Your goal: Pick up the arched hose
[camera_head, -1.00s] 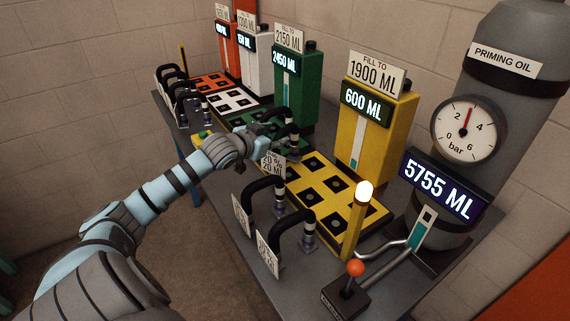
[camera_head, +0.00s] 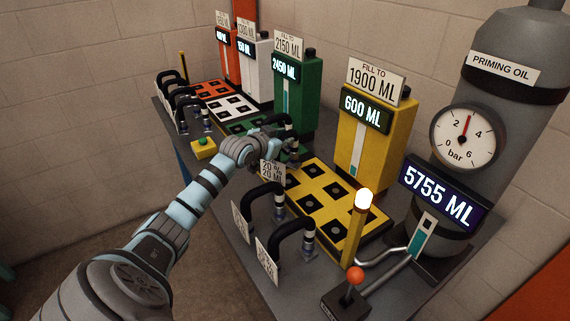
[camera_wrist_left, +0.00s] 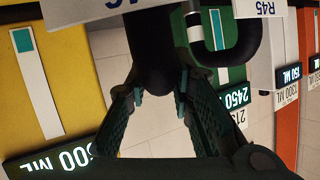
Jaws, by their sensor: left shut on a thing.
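My left gripper (camera_head: 285,151) is at the black arched hose (camera_head: 273,119) between the green and yellow stations. The wrist view shows its two fingers (camera_wrist_left: 160,97) closed around one thick black leg of the hose (camera_wrist_left: 156,62). In the head view the gripper and wrist hide part of the hose's lower end. My right gripper is not in view.
Two more black arched hoses (camera_head: 292,226) with white tags stand at the table's front, and others at the far left. The yellow plate (camera_head: 318,187) has square sockets. A lamp post (camera_head: 357,230), a lever (camera_head: 354,275) and the priming oil tank (camera_head: 515,80) stand right.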

